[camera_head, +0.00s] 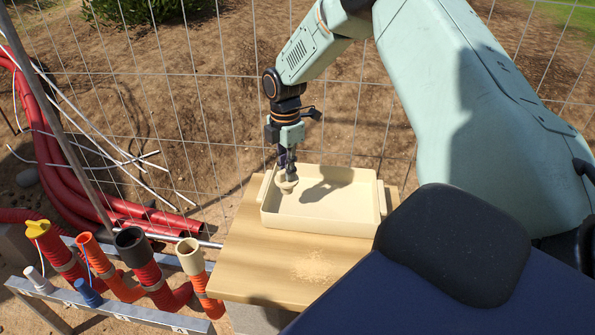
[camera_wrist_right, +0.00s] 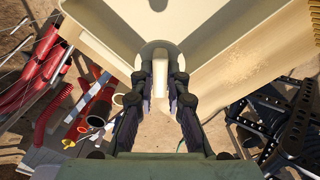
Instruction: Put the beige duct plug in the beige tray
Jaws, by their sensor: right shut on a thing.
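My right gripper (camera_head: 287,162) points down over the left part of the beige tray (camera_head: 340,228). It is shut on the beige duct plug (camera_head: 287,185), which is at the tray's left inner side. I cannot tell whether the plug touches the tray floor. In the right wrist view, the two dark fingers of my right gripper (camera_wrist_right: 160,92) pinch the plug's pale grip (camera_wrist_right: 159,70), with the tray (camera_wrist_right: 105,28) behind it. My left gripper is not in view.
The tray stands on a wooden board (camera_head: 245,262) with a sandy patch. To the left, orange ducts stand along a metal rail, with yellow (camera_head: 38,229), orange and black tops and an open beige mouth (camera_head: 189,245). Red hoses (camera_head: 60,170) and a wire fence are behind.

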